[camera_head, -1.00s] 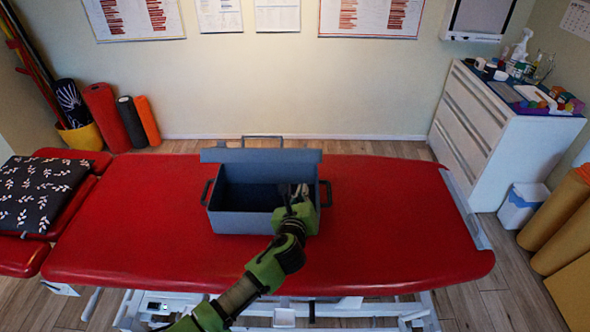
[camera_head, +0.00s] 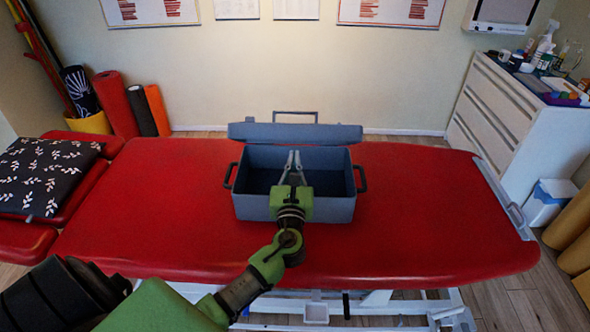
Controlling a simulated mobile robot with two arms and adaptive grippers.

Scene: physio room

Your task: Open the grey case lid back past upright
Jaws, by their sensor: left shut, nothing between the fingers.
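The grey case (camera_head: 295,208) sits on the red treatment table, with dark handles at its left and right ends. Its lid (camera_head: 250,132) is open and stands at the back edge, appearing to lean away from me, with a handle above it. The inside of the case looks dark and empty. My left gripper (camera_head: 294,153) reaches over the front wall, above the case's interior, fingers pointing to the back. Its fingertips come together, shut with nothing between them, close in the picture to the lid's lower edge; I cannot tell whether they touch. My right gripper is not in view.
The red table (camera_head: 430,220) is bare on both sides of the case. A patterned black cushion (camera_head: 45,175) lies at the left. A white cabinet (camera_head: 515,125) with bottles stands at the right, and rolled mats (camera_head: 115,105) stand at the back left.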

